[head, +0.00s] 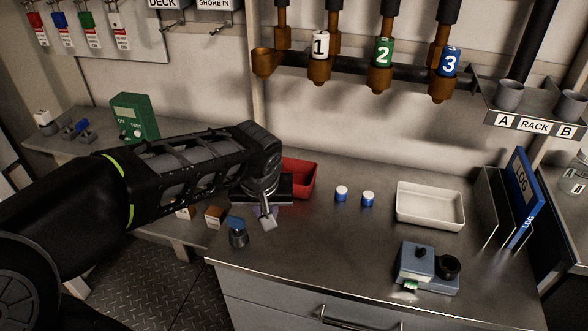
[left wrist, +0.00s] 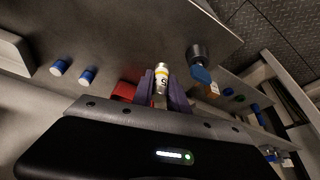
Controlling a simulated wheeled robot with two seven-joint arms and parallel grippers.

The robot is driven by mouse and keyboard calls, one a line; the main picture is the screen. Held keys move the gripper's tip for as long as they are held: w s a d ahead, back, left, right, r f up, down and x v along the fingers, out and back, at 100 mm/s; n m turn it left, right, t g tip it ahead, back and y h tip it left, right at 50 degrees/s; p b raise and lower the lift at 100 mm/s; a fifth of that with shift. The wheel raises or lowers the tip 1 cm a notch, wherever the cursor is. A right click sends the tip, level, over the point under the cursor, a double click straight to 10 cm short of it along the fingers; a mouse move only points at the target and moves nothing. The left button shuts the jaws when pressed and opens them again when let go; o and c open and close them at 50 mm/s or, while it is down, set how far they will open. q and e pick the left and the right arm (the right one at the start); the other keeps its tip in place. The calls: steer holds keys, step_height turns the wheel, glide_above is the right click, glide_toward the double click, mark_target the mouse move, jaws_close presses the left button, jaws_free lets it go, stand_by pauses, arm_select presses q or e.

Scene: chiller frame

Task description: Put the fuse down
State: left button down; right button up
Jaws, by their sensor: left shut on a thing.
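My left gripper (head: 263,213) comes in from the left and hangs over the left part of the steel bench (head: 320,245), in front of the red bin (head: 302,178). In the left wrist view its two purple fingers are shut on the fuse (left wrist: 161,80), a small pale cylinder with a yellow band and a dark mark. The fuse points away from the palm, its end free between the fingertips. In the head view the fuse is mostly hidden by the gripper, and I cannot tell whether it touches the bench. My right gripper is not in view.
A dark blue-topped knob-like object (head: 238,233) stands close left of the gripper. Two blue-and-white cylinders (head: 341,193) (head: 368,199), a white tray (head: 430,206) and a grey-blue device (head: 425,269) stand to the right. The bench's front middle is clear.

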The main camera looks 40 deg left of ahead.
arm_select(q)
steer(key=w+a+p, duration=0.1)
steer(key=w+a, duration=0.1)
steer(key=w, duration=0.4)
steer(key=w+a+f+p, duration=0.1)
steer(key=w+a+p, duration=0.1)
steer(key=w, duration=0.4)
steer(key=w+a+p, duration=0.1)
steer(key=w+a, duration=0.1)
steer(key=w, duration=0.4)
steer(key=shift+w+a+f, duration=0.25)
steer(key=shift+f, duration=0.3)
steer(key=shift+f, duration=0.1)
step_height(320, 180, down, 4)
steer(key=shift+w+f+p, duration=0.1)
steer(key=shift+f+p, duration=0.05)
steer(key=shift+p, duration=0.55)
steer(key=shift+w+f, duration=0.1)
steer(key=shift+f, duration=0.1)
